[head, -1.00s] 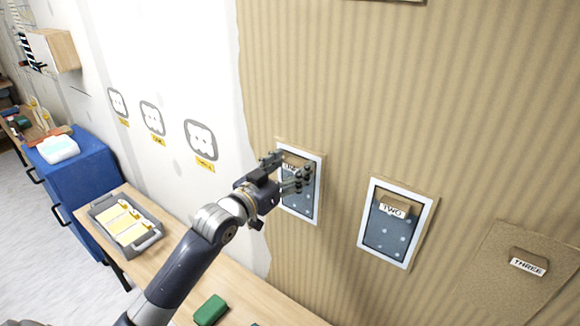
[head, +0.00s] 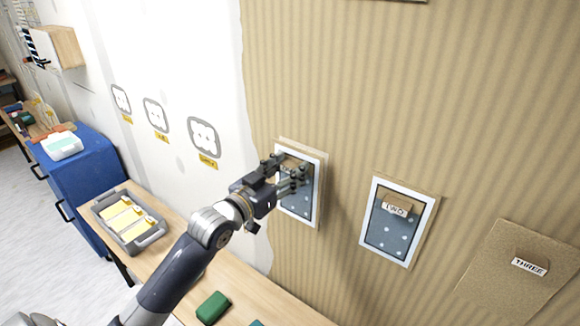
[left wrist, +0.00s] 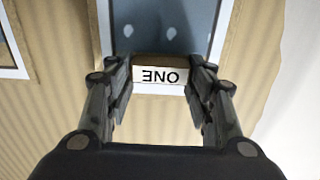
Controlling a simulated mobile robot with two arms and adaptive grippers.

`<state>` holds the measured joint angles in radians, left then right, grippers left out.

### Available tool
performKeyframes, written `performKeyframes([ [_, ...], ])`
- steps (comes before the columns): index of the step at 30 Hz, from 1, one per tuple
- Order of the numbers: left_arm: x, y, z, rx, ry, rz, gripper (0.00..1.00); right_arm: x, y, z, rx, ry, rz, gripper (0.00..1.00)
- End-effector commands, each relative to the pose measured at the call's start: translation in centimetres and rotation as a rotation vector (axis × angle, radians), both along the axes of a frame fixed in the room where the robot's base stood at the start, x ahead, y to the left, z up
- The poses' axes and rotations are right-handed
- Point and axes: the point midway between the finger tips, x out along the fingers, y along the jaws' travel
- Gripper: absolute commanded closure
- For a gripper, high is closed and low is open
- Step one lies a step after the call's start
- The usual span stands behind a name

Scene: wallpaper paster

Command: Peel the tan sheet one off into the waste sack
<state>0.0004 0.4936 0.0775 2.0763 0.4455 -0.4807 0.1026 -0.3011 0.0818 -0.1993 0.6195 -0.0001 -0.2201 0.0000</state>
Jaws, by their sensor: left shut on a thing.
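The panel marked one (head: 305,208) is on the tan ribbed wall, with a white border, a blue-grey spotted face and a thin tan edge. Its tan tab with the ONE label (left wrist: 160,75) reads upside down in the left wrist view. My left gripper (head: 283,172) is shut on this tab, with one finger on each side, and the panel still lies against the wall. The fingers partly hide the panel's upper part in the head view. I see no waste sack and no right gripper.
Panel two (head: 391,238) and a plain tan sheet three (head: 505,280) hang to the right. Below are a wooden bench (head: 245,290) with a green block (head: 212,308) and a grey tray (head: 153,239) of yellow pieces. A blue cabinet (head: 90,175) stands at left.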

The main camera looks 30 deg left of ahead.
Motion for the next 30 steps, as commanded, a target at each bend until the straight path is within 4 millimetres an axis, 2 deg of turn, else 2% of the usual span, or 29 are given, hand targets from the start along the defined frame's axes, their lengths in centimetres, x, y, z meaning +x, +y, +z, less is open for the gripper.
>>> performKeyframes([
  [30, -2.9, 0.4, 0.1, 0.001, -0.002, 0.0, 0.75, 0.1, 0.3, 0.7, 0.005, -0.002, 0.0, 0.6],
])
